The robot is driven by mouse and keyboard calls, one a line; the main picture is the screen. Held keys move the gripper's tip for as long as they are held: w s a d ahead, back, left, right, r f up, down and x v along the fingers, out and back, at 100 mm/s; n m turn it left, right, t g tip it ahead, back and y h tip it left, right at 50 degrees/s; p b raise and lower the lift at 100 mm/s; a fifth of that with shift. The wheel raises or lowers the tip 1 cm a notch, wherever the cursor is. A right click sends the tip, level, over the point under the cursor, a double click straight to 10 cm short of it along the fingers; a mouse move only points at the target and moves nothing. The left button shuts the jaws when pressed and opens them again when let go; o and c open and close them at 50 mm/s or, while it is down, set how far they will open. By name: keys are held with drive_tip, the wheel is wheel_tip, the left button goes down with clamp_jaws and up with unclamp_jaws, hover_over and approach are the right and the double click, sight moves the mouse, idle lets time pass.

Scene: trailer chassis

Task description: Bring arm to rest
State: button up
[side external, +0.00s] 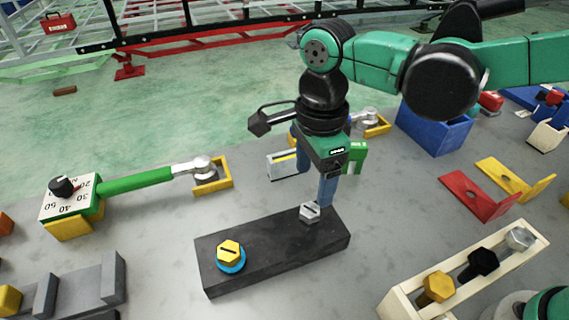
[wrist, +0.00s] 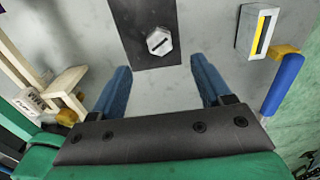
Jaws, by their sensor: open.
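My gripper (wrist: 160,95) is open and empty, with its two blue fingers spread apart. In the wrist view, a silver hex bolt (wrist: 159,41) with a slotted head sits on the dark block (wrist: 130,12), ahead of the fingers and between their lines. In the side external view, the dark block (side external: 270,262) lies on the grey table, with the silver bolt (side external: 310,211) at its right end and a yellow hex bolt (side external: 229,251) on a blue ring at its left end. My gripper (side external: 318,185) points down near the silver bolt. One finger is partly hidden.
A green-handled torque wrench (side external: 135,180) lies at left. A cream rack (side external: 465,275) holding several bolts stands at front right. Red (side external: 475,197) and yellow brackets (side external: 505,178) and a blue bin (side external: 433,128) are at right. A grey-white box with a yellow strip (wrist: 259,32) is near the gripper.

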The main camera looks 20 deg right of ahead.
drive_tip(key=s+d+r+n+t, duration=0.1)
drive_tip(key=d+n+t, duration=0.2)
drive_tip(key=d+n, duration=0.6)
drive_tip(key=s+d+r+n+t, duration=0.1)
drive_tip(key=d+n+t, duration=0.3)
drive_tip(key=d+n, duration=0.5)
drive_tip(key=shift+s+d+r, duration=0.2)
drive_tip(key=shift+s+r, duration=0.15)
drive_tip(key=shift+s, duration=0.2)
